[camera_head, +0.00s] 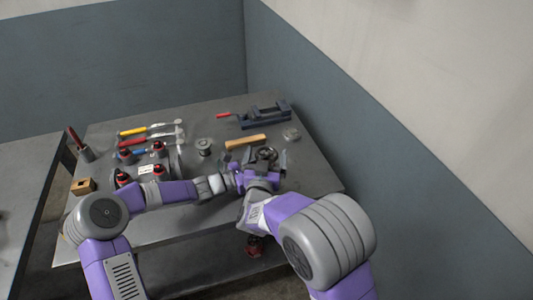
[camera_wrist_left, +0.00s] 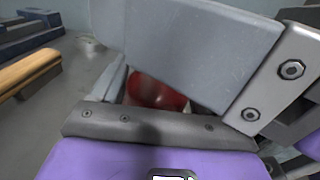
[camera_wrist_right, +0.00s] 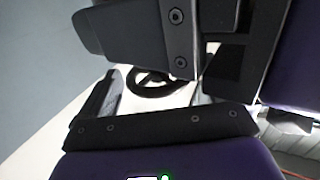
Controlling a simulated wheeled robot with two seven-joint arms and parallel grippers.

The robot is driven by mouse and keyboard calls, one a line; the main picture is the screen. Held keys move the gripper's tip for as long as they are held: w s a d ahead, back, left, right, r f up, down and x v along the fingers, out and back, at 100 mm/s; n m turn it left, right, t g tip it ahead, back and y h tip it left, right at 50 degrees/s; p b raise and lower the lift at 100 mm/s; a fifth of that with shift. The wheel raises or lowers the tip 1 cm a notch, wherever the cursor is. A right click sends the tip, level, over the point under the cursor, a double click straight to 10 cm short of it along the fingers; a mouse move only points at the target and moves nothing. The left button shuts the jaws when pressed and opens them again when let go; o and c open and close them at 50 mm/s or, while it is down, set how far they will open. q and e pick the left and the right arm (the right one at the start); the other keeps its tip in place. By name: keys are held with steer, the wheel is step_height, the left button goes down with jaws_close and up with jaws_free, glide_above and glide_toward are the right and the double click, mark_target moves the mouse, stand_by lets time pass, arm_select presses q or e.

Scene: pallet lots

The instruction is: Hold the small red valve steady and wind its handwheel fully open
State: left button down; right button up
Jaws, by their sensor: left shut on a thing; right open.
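The small red valve's body (camera_wrist_left: 157,92) shows between the jaws of my left gripper in the left wrist view, partly covered by them. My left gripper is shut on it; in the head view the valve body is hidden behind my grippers. The dark round handwheel (camera_head: 266,154) shows in the head view. It also shows in the right wrist view as a black ring (camera_wrist_right: 152,84). My right gripper (camera_head: 268,159) is open, with its fingers on either side of the handwheel. I cannot tell whether they touch it.
A blue vise (camera_head: 265,116) stands at the back right, with a wooden-handled tool (camera_head: 245,141) nearer. The table (camera_head: 317,174) is bare at right.

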steer(key=shift+w+d, duration=0.1)
steer(key=shift+w, duration=0.45)
steer(key=c, duration=1)
